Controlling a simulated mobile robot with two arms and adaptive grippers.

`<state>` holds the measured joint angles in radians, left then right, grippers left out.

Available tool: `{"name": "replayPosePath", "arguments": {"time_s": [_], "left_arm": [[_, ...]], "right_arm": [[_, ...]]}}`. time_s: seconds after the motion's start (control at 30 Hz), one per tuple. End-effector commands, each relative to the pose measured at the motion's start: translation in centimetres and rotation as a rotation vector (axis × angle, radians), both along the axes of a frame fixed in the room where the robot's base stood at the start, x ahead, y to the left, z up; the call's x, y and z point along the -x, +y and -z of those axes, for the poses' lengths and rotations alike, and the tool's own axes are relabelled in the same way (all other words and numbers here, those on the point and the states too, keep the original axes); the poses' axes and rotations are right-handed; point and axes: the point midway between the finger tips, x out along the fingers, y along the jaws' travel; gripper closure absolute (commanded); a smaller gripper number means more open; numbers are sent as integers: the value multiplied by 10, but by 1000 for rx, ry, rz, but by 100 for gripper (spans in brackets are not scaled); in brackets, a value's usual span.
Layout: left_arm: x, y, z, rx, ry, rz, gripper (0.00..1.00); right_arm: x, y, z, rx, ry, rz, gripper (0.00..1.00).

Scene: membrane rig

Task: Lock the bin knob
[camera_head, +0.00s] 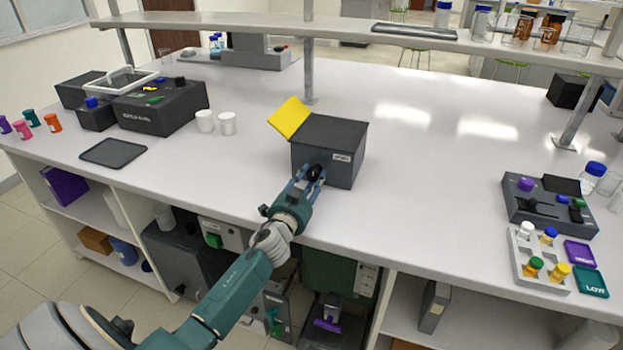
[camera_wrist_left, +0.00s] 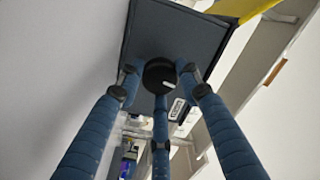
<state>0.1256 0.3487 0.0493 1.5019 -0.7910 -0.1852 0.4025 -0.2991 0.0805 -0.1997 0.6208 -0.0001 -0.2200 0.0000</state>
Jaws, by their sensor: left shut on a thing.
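The bin (camera_head: 337,142) is a dark grey box near the front edge of the bench, with a yellow flap (camera_head: 289,117) standing tilted at its upper left. Its black round knob (camera_head: 315,171) is on the front face. My left gripper (camera_head: 311,181) has its fingers closed around the knob. In the left wrist view, the blue fingers (camera_wrist_left: 158,84) surround the black knob (camera_wrist_left: 159,74), which bears a small pale mark. The bin's dark face (camera_wrist_left: 175,35) fills the area behind it. My right gripper is not in view.
Two white cups (camera_head: 228,123) stand left of the bin, near a dark device (camera_head: 160,106) and a flat black pad (camera_head: 113,152). A vial rack (camera_head: 541,258) and another device (camera_head: 549,207) lie at the right. The bench between them and the bin is clear.

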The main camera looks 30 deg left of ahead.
Motion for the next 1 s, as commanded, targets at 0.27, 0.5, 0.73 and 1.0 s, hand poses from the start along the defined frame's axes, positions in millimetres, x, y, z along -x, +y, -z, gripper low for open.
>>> {"name": "replayPosePath", "arguments": {"time_s": [0.27, 0.5, 0.73, 1.0], "left_arm": [[-1, -2, -3, -111, 20, 5, 91], [-1, -3, -3, -308, 65, 6, 91], [-1, -3, -2, -521, 117, 7, 91], [-1, -4, -2, -772, 177, 6, 91]], "right_arm": [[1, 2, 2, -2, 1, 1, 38], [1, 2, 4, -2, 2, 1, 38], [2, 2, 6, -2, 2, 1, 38], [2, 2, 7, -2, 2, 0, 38]]}}
